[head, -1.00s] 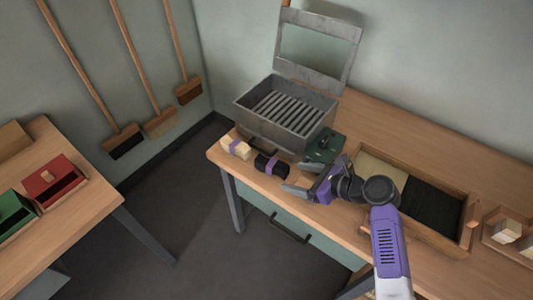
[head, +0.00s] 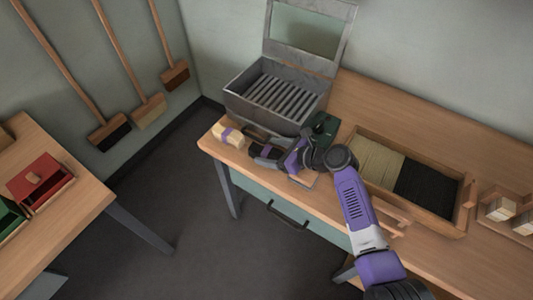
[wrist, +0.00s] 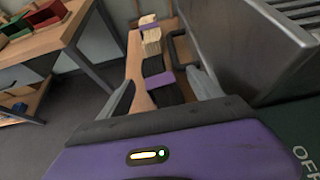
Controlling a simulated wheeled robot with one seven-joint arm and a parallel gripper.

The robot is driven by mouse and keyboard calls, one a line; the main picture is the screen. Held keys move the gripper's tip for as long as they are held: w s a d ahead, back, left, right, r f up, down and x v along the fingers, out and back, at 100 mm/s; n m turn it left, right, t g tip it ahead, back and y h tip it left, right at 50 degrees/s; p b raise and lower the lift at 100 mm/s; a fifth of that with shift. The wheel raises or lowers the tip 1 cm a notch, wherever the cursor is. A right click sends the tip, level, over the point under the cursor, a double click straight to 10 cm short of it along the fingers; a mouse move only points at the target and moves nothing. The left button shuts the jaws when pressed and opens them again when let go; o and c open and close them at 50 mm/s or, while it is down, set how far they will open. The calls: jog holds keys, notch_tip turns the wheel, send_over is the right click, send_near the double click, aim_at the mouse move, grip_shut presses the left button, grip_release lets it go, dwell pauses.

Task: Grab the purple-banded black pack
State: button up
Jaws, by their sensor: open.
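The black pack with a purple band (head: 263,151) lies near the left end of the workbench, in front of the grey metal box. It also shows in the wrist view (wrist: 154,66), ahead of my gripper (wrist: 160,80) and between the lines of its two fingers. My gripper (head: 267,157) is open, with its fingers low at the pack in the head view. Its fingers partly cover the pack there, and I cannot tell whether they touch it.
A cream pack with a purple band (head: 228,134) lies just left of the black one. The grey slatted box (head: 240,108) stands close behind, with a handle. A dark green block (head: 322,127) and a divided wooden tray (head: 436,225) are to the right. The bench's front edge is near.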

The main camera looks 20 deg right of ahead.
jog(key=c, duration=1.6)
